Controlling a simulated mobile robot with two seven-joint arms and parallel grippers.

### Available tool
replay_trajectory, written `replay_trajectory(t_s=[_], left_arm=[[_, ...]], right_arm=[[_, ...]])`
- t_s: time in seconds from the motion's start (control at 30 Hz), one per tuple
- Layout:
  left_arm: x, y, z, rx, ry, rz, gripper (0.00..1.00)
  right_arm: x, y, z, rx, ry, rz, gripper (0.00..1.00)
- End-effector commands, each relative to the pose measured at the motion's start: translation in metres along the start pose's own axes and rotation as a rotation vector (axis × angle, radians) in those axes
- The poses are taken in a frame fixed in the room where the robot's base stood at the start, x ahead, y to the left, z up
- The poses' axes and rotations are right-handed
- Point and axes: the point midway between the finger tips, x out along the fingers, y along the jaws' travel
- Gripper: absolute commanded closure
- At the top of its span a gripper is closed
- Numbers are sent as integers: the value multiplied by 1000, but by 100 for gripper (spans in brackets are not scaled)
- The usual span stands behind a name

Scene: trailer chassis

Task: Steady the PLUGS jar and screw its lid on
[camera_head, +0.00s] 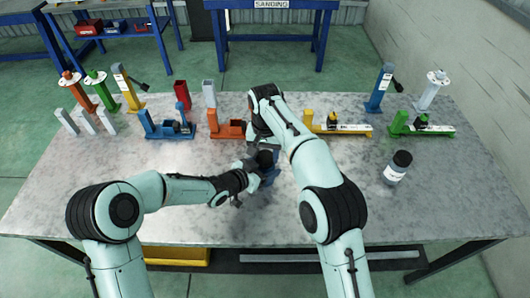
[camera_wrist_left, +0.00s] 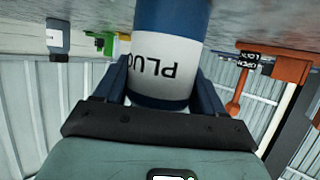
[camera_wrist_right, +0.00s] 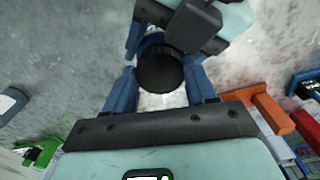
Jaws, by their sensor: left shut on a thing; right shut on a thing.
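The PLUGS jar, blue with a white label, stands near the middle of the table (camera_head: 269,181). Its label shows upside down in the left wrist view (camera_wrist_left: 160,68). My left gripper (camera_head: 256,176) is shut around the jar from the side, one finger on each side of it. The round black lid (camera_wrist_right: 160,72) shows from its top in the right wrist view, at the jar's top. My right gripper (camera_wrist_right: 159,80) is shut on the lid. My arms partly hide the jar in the head view, and the seam between lid and jar cannot be made out.
The table's front right (camera_head: 420,210) is clear.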

Motion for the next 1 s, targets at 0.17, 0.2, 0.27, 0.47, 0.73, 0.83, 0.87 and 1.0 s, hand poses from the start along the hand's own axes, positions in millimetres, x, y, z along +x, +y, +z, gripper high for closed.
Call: replay_trajectory(t_s=[0.17, 0.2, 0.27, 0.47, 0.73, 0.83, 0.87, 1.0], left_arm=[[0, 0, 0, 0, 1, 0, 100], [0, 0, 0, 0, 1, 0, 100], [0, 0, 0, 0, 1, 0, 100], [0, 0, 0, 0, 0, 0, 100], [0, 0, 0, 0, 0, 0, 100], [0, 0, 0, 0, -1, 0, 100], [0, 0, 0, 0, -1, 0, 100], [0, 0, 0, 0, -1, 0, 100]], right_arm=[[0, -1, 0, 404, 2, 1, 72], [0, -1, 0, 501, 2, 0, 72], [0, -1, 0, 644, 3, 1, 72], [0, -2, -1, 1087, 2, 0, 72], [0, -2, -1, 1331, 1, -1, 72], [0, -2, -1, 1333, 1, -1, 72], [0, -2, -1, 1333, 1, -1, 72], [0, -2, -1, 1331, 1, -1, 38]])
